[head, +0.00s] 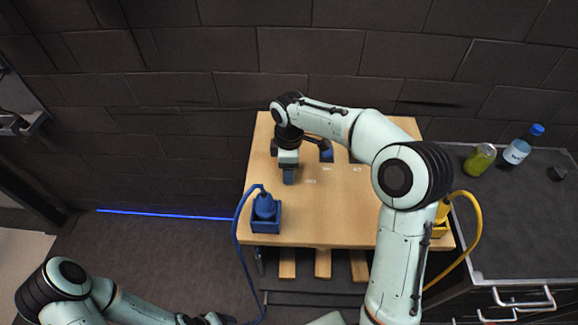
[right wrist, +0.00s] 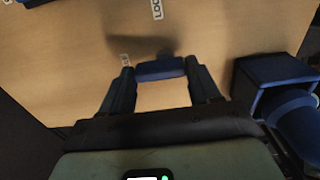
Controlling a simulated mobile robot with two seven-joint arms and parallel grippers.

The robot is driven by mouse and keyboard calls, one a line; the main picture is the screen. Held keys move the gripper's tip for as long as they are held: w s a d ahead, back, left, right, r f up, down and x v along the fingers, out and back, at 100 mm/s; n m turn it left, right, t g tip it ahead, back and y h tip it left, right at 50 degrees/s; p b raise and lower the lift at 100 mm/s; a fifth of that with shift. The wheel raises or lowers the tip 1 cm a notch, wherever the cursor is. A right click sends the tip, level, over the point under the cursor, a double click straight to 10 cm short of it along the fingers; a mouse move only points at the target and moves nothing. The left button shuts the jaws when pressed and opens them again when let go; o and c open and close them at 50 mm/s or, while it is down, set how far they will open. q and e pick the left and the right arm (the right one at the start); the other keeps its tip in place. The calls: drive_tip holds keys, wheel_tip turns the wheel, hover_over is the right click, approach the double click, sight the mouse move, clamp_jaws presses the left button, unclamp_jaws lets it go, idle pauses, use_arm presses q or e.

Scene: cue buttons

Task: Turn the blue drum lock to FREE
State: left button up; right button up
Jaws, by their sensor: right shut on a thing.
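The blue drum lock (head: 288,177) is on the left part of the wooden table, mostly hidden under my right gripper (head: 289,165). In the right wrist view its blue bar (right wrist: 160,69) lies between the two fingertips, and the right gripper (right wrist: 159,76) is shut on it. A small white label with lettering too small to read lies beside the left fingertip. A label reading roughly LOCK (right wrist: 157,8) is farther up, partly cut off. My left gripper (head: 205,319) is low at the bottom edge, partly cut off; its jaws are unclear.
A blue box with a blue plug and cable (head: 265,216) stands at the table's front left. Another blue piece (head: 326,156) is right of the gripper. A yellow plug and cable (head: 442,212) are at the right. A green can (head: 480,159) and bottle (head: 517,150) stand on the dark counter.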

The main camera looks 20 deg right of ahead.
drive_tip(key=o, duration=1.1)
drive_tip(key=shift+c, duration=0.2)
wheel_tip(320, 180, up, 13)
drive_tip(key=shift+r, duration=0.15)
